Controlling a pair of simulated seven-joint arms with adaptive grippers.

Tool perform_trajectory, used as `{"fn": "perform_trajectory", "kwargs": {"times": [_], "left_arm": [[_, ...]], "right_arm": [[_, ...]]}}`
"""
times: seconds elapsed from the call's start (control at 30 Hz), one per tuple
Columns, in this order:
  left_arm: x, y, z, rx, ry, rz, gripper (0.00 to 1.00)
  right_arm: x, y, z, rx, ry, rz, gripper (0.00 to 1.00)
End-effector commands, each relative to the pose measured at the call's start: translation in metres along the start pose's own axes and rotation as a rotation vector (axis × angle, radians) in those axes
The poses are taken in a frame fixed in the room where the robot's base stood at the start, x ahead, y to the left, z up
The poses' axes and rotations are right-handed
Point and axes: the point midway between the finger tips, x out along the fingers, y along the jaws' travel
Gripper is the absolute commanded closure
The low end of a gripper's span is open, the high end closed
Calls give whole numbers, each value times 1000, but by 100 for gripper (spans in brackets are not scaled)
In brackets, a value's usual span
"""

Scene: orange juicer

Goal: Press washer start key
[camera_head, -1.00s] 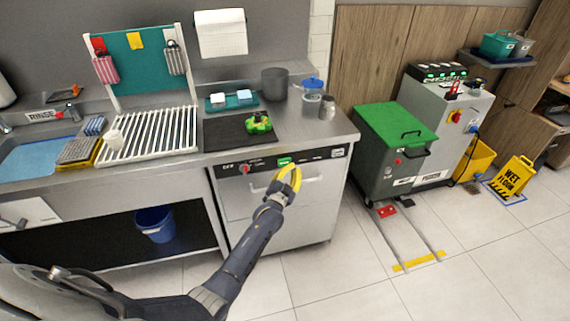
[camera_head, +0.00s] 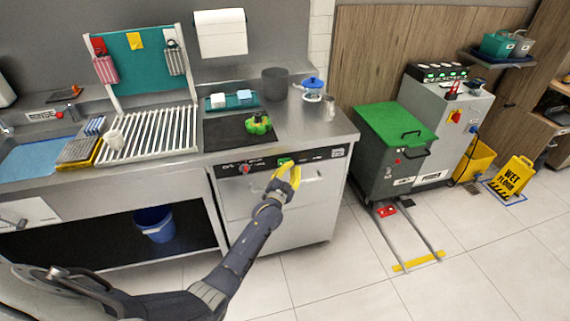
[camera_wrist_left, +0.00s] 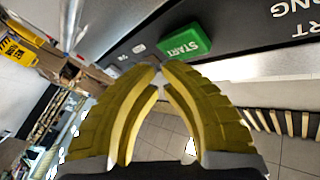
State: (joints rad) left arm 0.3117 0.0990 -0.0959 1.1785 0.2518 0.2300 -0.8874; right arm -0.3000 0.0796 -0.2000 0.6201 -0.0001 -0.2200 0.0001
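The green START key (camera_head: 284,161) sits on the dark control strip of the washer (camera_head: 318,205), under the counter. In the left wrist view the key (camera_wrist_left: 184,46) shows its lettering, just beyond my fingertips. My left gripper (camera_head: 288,167) is in front of the washer, with its yellow fingers pointing up at the key. In the wrist view its fingertips (camera_wrist_left: 160,67) come together just below the key's near edge, with nothing held between them. I cannot tell whether they touch the key. My right gripper is not in view.
A red knob (camera_head: 245,169) is on the same strip, left of the key. The counter above holds a drying rack (camera_head: 150,134), a green item (camera_head: 258,123) and a grey pot (camera_head: 275,83). A green-topped cart (camera_head: 395,128) stands right of the washer. The floor in front is clear.

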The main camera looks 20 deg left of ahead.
Motion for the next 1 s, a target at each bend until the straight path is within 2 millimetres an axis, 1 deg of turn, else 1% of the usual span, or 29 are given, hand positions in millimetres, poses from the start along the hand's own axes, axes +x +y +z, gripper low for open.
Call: {"fn": "perform_trajectory", "kwargs": {"times": [0.73, 1.0], "left_arm": [[0, 0, 0, 0, 0, 0, 100], [5, -3, 2, -1, 0, 0, 100]], "right_arm": [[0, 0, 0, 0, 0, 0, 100], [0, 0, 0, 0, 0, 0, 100]]}}
